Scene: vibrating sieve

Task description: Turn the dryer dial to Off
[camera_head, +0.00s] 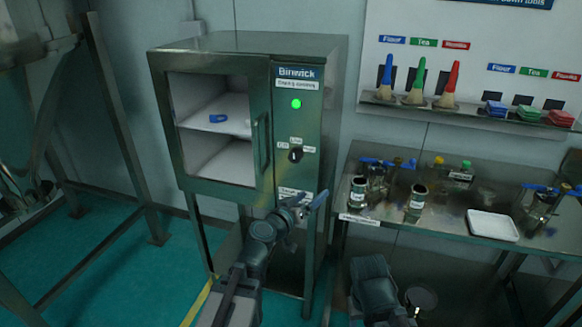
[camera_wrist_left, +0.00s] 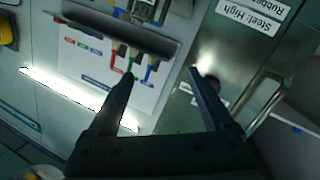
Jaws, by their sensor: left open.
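The dryer is a dark green-grey Binwick cabinet (camera_head: 230,45) with a windowed door. Its black dial (camera_head: 296,155) sits on the right front panel, below a lit green lamp (camera_head: 296,103), with small labels around it. Which label it points to is too small to tell. My left gripper (camera_head: 310,203) is in front of the panel, below and apart from the dial, near a lower label. In the left wrist view, my left gripper's two fingers (camera_wrist_left: 162,74) are spread with nothing between them. The lower label (camera_wrist_left: 245,12) and the steel panel show behind.
A blue item (camera_head: 218,118) lies on the dryer's upper shelf. The door handle (camera_head: 262,140) stands out left of the dial. A steel bench (camera_head: 450,225) with jars, clamps and a white tray (camera_head: 493,225) is at right. Brushes stand on a wall rack (camera_head: 480,111).

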